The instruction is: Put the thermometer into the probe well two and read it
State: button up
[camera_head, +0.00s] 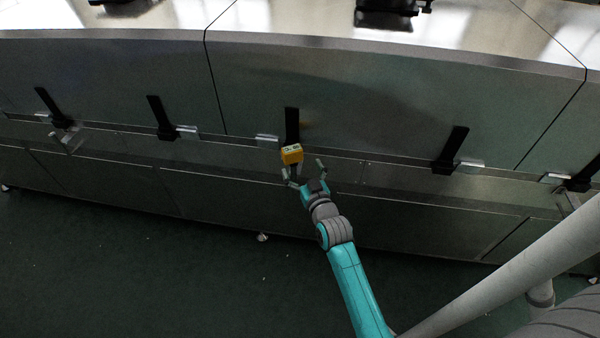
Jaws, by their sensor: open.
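A small yellow box with a pale marked face, apparently the thermometer (292,154), is at the dryer's side in the middle of the view. It appears just below a black latch handle. A dark part shows under it. My gripper (304,170) is open, with its fingers spread just below and to the right of the yellow box. The left finger is close under the box; I cannot tell whether it touches. Nothing shows between the fingertips. The reading is too small to make out. I cannot pick out probe well two in this view.
The long metal dryer (400,105) spans the view. Black latch handles (159,117) and (451,149) stick out along its side. A bracket (68,137) juts out at the left. The dark green floor (130,270) is clear at the lower left.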

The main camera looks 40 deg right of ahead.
aim_at(294, 153)
jog(key=x, duration=0.8)
jog(key=shift+w+d, duration=0.15)
jog(key=shift+w, duration=0.25)
jog(key=c, duration=1.3)
jog(key=o, duration=0.6)
jog(key=c, duration=0.4)
